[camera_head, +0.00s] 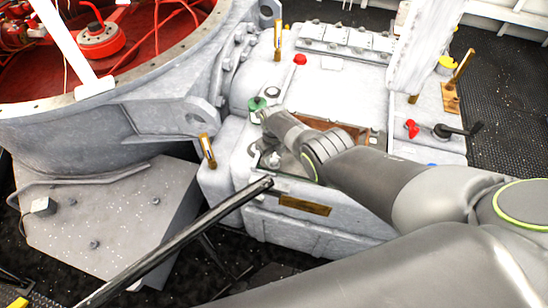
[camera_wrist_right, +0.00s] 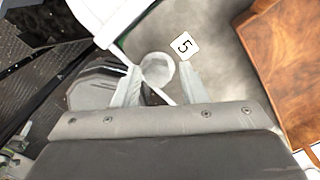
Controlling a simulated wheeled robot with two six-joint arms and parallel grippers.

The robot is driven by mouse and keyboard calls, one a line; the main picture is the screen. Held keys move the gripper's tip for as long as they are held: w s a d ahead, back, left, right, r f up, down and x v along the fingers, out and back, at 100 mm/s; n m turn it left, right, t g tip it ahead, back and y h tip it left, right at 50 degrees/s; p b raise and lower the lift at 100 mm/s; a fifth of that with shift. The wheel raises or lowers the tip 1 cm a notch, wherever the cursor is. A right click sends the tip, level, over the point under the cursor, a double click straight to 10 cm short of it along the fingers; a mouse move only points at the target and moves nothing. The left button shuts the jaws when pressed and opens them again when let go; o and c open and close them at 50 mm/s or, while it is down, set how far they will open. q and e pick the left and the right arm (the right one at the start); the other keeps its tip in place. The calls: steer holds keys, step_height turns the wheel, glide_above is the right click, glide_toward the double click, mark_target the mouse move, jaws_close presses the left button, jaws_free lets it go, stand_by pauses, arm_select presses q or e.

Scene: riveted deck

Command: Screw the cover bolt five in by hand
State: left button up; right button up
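The number 5 label (camera_wrist_right: 183,46) is a small white tag in the right wrist view. Just left of it a round pale bolt head (camera_wrist_right: 157,68), which I take as cover bolt five, lies between my right gripper's fingertips (camera_wrist_right: 159,72). The fingers look spread, with narrow gaps at the sides of the head; I see no clear grip. In the head view my right gripper (camera_head: 268,114) reaches down at the left end of the grey housing (camera_head: 330,82), beside a green-topped part (camera_head: 257,103). The bolt is hidden there. My left gripper is not in view.
A brown panel (camera_wrist_right: 285,70) lies right of the gripper. A long dark rod (camera_head: 185,234) slants up to the housing's front. A red knob (camera_head: 411,128), a black lever (camera_head: 458,131) and brass posts (camera_head: 207,150) stand around the housing. A red-lined drum is at upper left.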

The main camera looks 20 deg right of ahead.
steer(key=shift+o, duration=1)
steer(key=shift+s+f, duration=0.1)
steer(key=shift+s, duration=0.2)
steer(key=shift+f, duration=0.1)
steer(key=shift+r+p, duration=0.4)
steer(key=shift+r, duration=0.05)
step_height(320, 180, up, 8)
steer(key=p, duration=0.5)
step_height(320, 180, up, 7)
glide_above(274, 161)
steer(key=shift+r, duration=0.8)
